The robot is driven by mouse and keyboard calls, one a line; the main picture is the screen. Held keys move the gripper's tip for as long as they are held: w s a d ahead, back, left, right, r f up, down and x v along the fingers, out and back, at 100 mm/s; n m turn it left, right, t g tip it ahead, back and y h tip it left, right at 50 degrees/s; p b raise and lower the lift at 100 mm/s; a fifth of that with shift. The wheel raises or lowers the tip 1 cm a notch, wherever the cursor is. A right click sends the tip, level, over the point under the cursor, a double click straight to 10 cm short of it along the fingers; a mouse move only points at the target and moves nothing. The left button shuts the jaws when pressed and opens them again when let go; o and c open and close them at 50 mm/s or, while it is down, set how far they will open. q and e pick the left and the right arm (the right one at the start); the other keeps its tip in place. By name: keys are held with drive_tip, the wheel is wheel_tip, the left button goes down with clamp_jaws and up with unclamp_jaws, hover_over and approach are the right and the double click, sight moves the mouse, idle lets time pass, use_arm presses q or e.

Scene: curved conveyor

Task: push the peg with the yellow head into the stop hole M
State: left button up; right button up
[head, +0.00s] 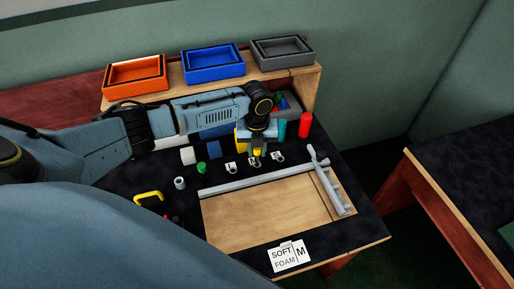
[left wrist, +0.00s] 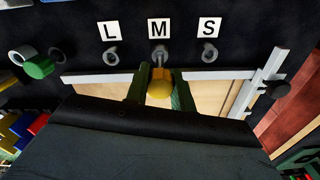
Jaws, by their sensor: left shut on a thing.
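My left gripper (head: 257,152) is shut on the peg with the yellow head; its dark green fingers (left wrist: 159,90) flank the head in the left wrist view. The yellow head (left wrist: 158,84) faces the camera, and a grey metal shaft runs from it toward the ring at stop hole M (left wrist: 159,51). The shaft's tip appears at the ring; I cannot tell how deep it sits. White labels L (left wrist: 109,31), M (left wrist: 159,29) and S (left wrist: 208,27) mark a row of rings. In the head view the arm and gripper partly hide the peg. My right gripper is not in view.
A grey bar (head: 240,184) edges the wooden panel (head: 262,213) in front of the holes. A SOFT FOAM M card (head: 290,257) lies in front.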

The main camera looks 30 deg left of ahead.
sight(257, 162)
use_arm(q)
drive_tip(key=shift+p, duration=0.85)
idle(1.3)
drive_tip(key=shift+f+b, duration=1.15)
drive_tip(key=shift+f, duration=0.65)
drive_tip(key=o, duration=1)
drive_tip(key=shift+o, duration=0.2)
drive_tip(key=shift+r, duration=0.1)
wheel_tip(257, 162, up, 13)
drive_tip(key=shift+r+p, duration=0.15)
drive_tip(key=shift+p, duration=0.85)
